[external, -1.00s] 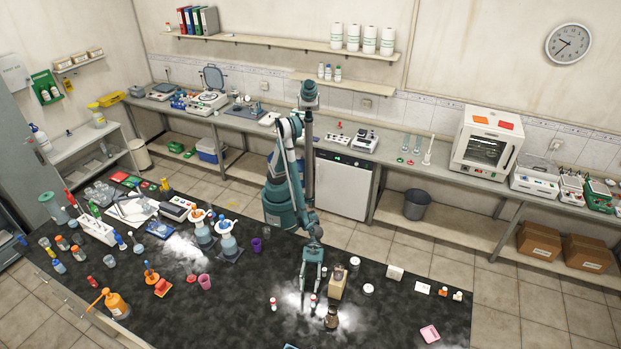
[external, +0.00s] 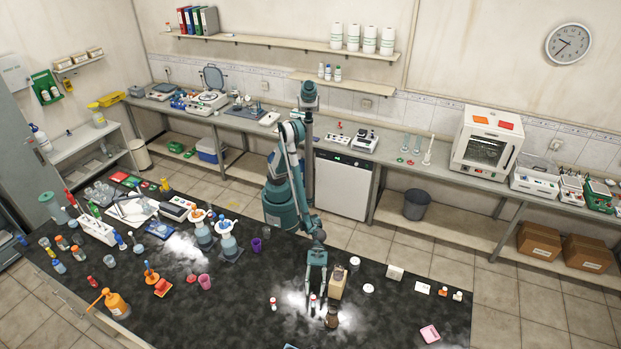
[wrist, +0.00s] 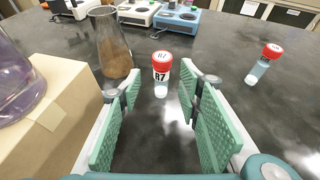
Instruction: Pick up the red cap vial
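A small vial with a red cap and a white label reading R7 (wrist: 161,74) stands upright on the dark bench. It also shows in the external view (external: 313,301). My gripper (wrist: 161,92) is open and empty, with its green pads on either side of the line to this vial. The vial appears at or just beyond the fingertips, with space on both sides. In the external view my gripper (external: 316,290) points down beside it.
A conical flask with brown contents (wrist: 111,45) stands just left of the R7 vial in the wrist view. A tan box (wrist: 50,115) with a flask of purple liquid (wrist: 15,75) is close to the left finger. Bench between the two vials is clear.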

